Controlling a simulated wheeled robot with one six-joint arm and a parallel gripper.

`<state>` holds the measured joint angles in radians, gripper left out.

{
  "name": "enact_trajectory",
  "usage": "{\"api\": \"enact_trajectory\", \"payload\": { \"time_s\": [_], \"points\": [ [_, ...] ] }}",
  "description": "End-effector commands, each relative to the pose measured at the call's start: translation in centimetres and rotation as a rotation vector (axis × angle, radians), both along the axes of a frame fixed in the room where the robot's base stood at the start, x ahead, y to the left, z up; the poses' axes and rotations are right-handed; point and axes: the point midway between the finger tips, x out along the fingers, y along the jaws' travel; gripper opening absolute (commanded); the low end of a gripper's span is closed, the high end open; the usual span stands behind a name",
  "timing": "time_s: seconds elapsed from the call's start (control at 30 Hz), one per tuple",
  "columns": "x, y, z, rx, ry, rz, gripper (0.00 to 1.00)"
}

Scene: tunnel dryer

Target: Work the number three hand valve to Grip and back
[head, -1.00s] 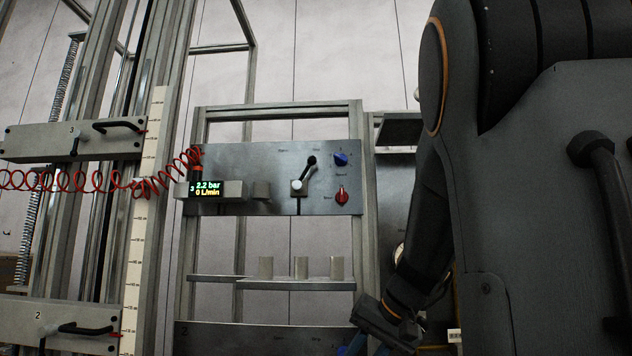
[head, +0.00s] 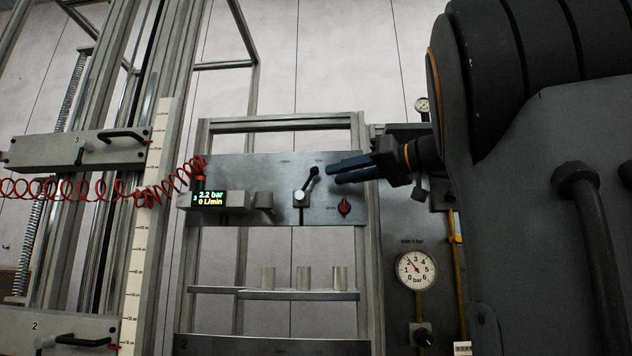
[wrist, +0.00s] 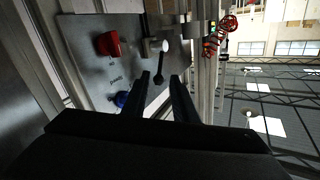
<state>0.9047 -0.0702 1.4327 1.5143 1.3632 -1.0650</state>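The number three hand valve has a black lever ending in a ball knob (head: 313,172) and a pale hub (head: 299,196), on the grey panel beside the display reading 3, 2.2 bar and 0 L/min. The lever tilts up and right. My gripper (head: 333,172) is just right of the knob, its two fingers apart and empty. In the wrist view, the knob (wrist: 158,82) appears between the finger lines of my gripper (wrist: 161,76); whether it lies at fingertip depth is unclear. The hub (wrist: 165,45) shows beyond it.
A red knob (head: 345,208) sits below my fingers. A blue knob (wrist: 121,99) is beside them, hidden in the head view. Several small cylinders (head: 303,278) stand on a shelf below. A round gauge (head: 416,271) is at right. A red coiled hose (head: 120,192) hangs at left.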

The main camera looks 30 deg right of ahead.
Motion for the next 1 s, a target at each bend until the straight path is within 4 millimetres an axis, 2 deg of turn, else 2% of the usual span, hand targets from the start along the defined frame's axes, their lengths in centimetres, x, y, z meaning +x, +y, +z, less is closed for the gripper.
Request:
{"api": "enact_trajectory", "payload": {
  "time_s": [0.17, 0.53, 0.7, 0.93, 0.97, 1.0],
  "points": [
    [1.3, 0.7, 0.7, -0.003, -0.017, 0.006, 0.26],
    [6.0, 2.9, 0.6, -0.002, -0.014, 0.004, 0.26],
    [6.8, 3.2, 0.5, -0.004, -0.015, 0.002, 0.26],
    [6.8, 3.3, 0.4, -0.003, -0.014, 0.001, 0.26],
    [6.8, 3.3, 0.4, -0.003, -0.014, 0.001, 0.24],
    [6.8, 3.3, 0.4, -0.003, -0.014, 0.001, 0.17]
  ]
}}
